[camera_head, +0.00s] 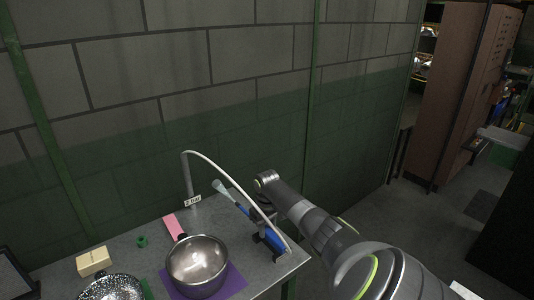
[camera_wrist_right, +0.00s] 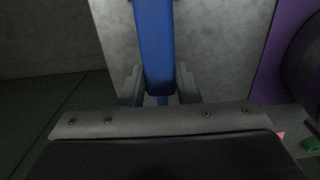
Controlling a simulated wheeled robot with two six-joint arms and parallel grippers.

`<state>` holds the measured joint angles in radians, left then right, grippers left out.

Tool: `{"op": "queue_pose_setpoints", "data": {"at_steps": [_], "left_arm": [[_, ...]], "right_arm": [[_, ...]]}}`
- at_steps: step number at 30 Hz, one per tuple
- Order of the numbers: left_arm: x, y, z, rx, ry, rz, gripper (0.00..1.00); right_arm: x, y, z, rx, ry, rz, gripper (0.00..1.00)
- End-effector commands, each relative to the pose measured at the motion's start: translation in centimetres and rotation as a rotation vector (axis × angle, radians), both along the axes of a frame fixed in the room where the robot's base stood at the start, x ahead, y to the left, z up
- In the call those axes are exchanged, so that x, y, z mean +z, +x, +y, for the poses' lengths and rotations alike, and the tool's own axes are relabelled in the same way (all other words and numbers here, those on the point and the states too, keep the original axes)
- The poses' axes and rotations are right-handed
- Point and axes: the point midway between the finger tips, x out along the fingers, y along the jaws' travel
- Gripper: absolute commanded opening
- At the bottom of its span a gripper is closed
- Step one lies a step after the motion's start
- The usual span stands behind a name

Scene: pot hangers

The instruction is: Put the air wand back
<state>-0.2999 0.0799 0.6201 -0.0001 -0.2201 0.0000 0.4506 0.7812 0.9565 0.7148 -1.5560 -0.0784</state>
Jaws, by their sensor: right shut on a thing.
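The air wand (camera_head: 272,240) is blue with a pale, thin nozzle end pointing up and left. It is near the right edge of the table, and a white hose (camera_head: 238,179) arches from a post down to its lower end. My right gripper (camera_wrist_right: 159,88) is shut on the wand, whose blue body (camera_wrist_right: 154,40) runs between the two fingers in the right wrist view. In the head view the wand is partly hidden behind the gripper and dark parts near it. I cannot tell whether it touches a holder. My left gripper is not in view.
A metal pan (camera_head: 197,262) with a pink handle stands on a purple mat (camera_head: 236,283), left of the wand. A "2 bar" label (camera_head: 192,200), a green ring (camera_head: 142,241), a yellowish block (camera_head: 93,261) and a speckled bowl (camera_head: 110,288) are farther left. A brick wall stands behind the table.

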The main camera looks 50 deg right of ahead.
Motion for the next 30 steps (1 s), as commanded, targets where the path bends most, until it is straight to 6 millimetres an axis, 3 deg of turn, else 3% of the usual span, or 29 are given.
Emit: {"op": "queue_pose_setpoints", "data": {"at_steps": [9,10,15,25,30], "left_arm": [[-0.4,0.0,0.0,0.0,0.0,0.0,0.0],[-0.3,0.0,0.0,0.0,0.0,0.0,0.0],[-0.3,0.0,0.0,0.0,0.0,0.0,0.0],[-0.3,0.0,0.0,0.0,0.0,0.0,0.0],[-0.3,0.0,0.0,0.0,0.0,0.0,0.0]], "right_arm": [[-0.7,0.0,0.0,0.0,0.0,0.0,0.0],[-0.6,0.0,0.0,0.0,0.0,0.0,0.33],[-0.6,0.0,0.0,0.0,0.0,0.0,0.54],[-0.3,0.0,0.0,0.0,-0.001,-0.001,0.54],[1.8,0.1,-0.1,0.001,-0.003,-0.003,0.54]]}}
